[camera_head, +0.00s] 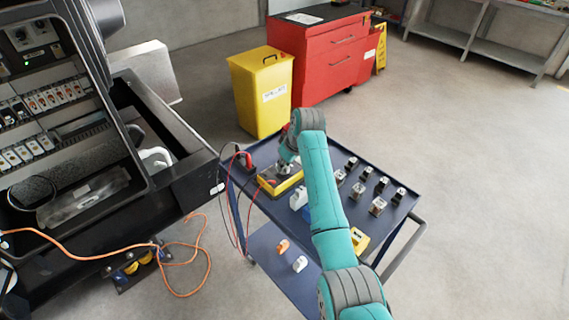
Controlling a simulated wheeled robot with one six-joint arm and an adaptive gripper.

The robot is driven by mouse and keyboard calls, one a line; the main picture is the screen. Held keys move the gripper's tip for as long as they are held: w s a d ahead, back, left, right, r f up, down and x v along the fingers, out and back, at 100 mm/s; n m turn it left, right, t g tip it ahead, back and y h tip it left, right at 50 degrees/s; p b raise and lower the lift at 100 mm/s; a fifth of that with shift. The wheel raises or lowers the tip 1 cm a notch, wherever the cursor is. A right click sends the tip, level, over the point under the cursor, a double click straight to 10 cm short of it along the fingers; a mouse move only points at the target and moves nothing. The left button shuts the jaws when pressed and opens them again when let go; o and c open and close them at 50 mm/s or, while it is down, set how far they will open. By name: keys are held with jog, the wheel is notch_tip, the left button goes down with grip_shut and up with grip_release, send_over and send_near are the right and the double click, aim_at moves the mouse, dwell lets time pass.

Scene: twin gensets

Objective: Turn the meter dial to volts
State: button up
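The meter (285,185) is a yellow-edged box with a dark face. It lies on the left part of a dark blue cart top (400,212). Red and black leads run from the meter's left side over the cart's edge. My gripper (284,168) points down over the meter, at or just above its face. It is small and dark here, so I cannot tell whether the fingers are open, shut or touching the dial. The dial and its markings are hidden or too small to read.
Several small relay-like parts (378,206) stand on the cart's right. A yellow item (359,240) lies near its front edge. A yellow bin (262,92) and red cabinet (331,58) stand behind. An open genset enclosure (60,120) is at left, with an orange cable (207,262) below.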

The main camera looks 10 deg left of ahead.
grip_shut()
jog(key=shift+m, duration=0.3)
jog(key=m+t+h, duration=0.1)
jog(key=m, duration=0.1)
jog(key=shift+m, duration=0.4)
jog(key=m+h, duration=0.1)
jog(key=m, duration=0.1)
jog(key=m+h, duration=0.1)
jog(key=m, duration=0.2)
jog(key=shift+a+t, duration=0.15)
jog(key=shift+t, duration=0.15)
jog(key=shift+s+m, duration=0.1)
jog(key=shift+m, duration=0.2)
jog(key=o, duration=0.6)
grip_release()
